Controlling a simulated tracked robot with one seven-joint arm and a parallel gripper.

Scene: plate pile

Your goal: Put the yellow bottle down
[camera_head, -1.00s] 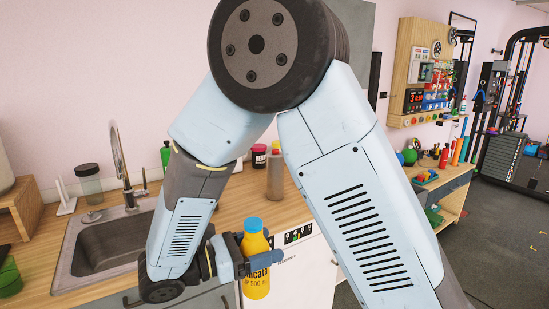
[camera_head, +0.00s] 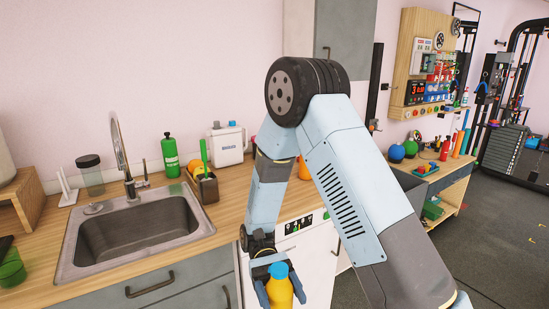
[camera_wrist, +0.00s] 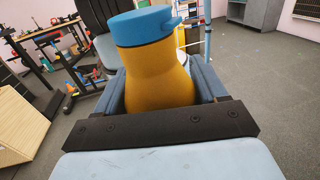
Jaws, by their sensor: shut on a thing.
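The yellow bottle (camera_head: 279,287) with a blue cap is in my gripper (camera_head: 279,292), low in the head view, in front of the white dishwasher-like front below the counter. In the wrist view the yellow bottle (camera_wrist: 160,78) stands between the two dark blue fingers, cap toward the top of the picture. My gripper is shut on it. The bottle looks roughly upright in the head view. Its lower part is cut off by the picture's bottom edge.
My arm hides part of the counter's right side. A wooden workbench (camera_head: 452,178) with several items stands farther right. Grey floor is open beyond it.

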